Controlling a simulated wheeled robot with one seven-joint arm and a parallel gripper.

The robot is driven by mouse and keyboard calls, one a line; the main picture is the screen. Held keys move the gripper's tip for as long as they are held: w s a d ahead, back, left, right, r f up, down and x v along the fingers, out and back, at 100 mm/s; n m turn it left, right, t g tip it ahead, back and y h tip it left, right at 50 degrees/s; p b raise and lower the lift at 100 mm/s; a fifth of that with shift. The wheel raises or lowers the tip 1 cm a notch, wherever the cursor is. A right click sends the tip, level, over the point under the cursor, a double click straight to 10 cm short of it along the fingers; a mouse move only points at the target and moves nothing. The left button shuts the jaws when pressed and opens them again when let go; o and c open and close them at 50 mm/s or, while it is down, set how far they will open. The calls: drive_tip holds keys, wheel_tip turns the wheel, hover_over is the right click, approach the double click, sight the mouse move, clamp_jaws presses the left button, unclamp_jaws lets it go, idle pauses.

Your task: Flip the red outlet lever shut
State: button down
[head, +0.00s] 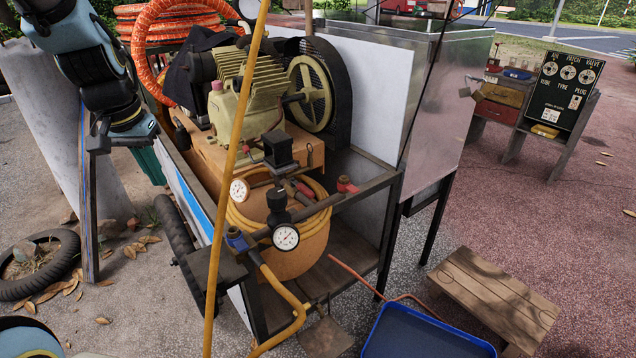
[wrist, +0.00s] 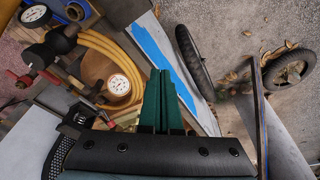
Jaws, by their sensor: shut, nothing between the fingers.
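On the compressor cart (head: 318,205) a red valve part (head: 346,184) sits on the right rail, and another red piece (head: 303,190) lies left of it, above the tan tank. I cannot tell which is the outlet lever or how it is turned. In the wrist view red parts (wrist: 22,79) show at the left, beside the black regulator (wrist: 60,41). My gripper (wrist: 162,73) has its dark green fingers together and empty, pointing past the cart's blue-striped side. In the head view my gripper (head: 150,168) hangs at the cart's left, partly hidden, well apart from the red parts.
A yellow pole (head: 231,150) crosses in front of the cart. Two gauges (head: 286,237) (head: 239,190), a blue-handled valve (head: 238,240) and a yellow hose (head: 285,300) crowd the near side. A blue tray (head: 425,335) and wooden step (head: 495,295) stand right.

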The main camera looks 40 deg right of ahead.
drive_tip(key=s+d+m+h, duration=0.15)
drive_tip(key=d+m, duration=0.35)
drive_tip(key=d, duration=1)
drive_tip(key=m+g, duration=0.2)
drive_tip(key=m, duration=0.3)
hover_over(305, 190)
drive_tip(key=d, duration=0.3)
drive_tip(key=shift+f+h+b, duration=0.2)
drive_tip(key=shift+h+b, duration=0.05)
drive_tip(key=shift+b, duration=0.15)
wheel_tip(305, 190, down, 10)
drive_tip(key=p, duration=0.3)
drive_tip(key=shift+a+r, duration=0.25)
drive_tip(key=shift+a, duration=0.15)
drive_tip(key=shift+w+a+m, duration=0.1)
drive_tip(key=shift+w+m, duration=0.05)
drive_tip(key=shift+m, duration=0.25)
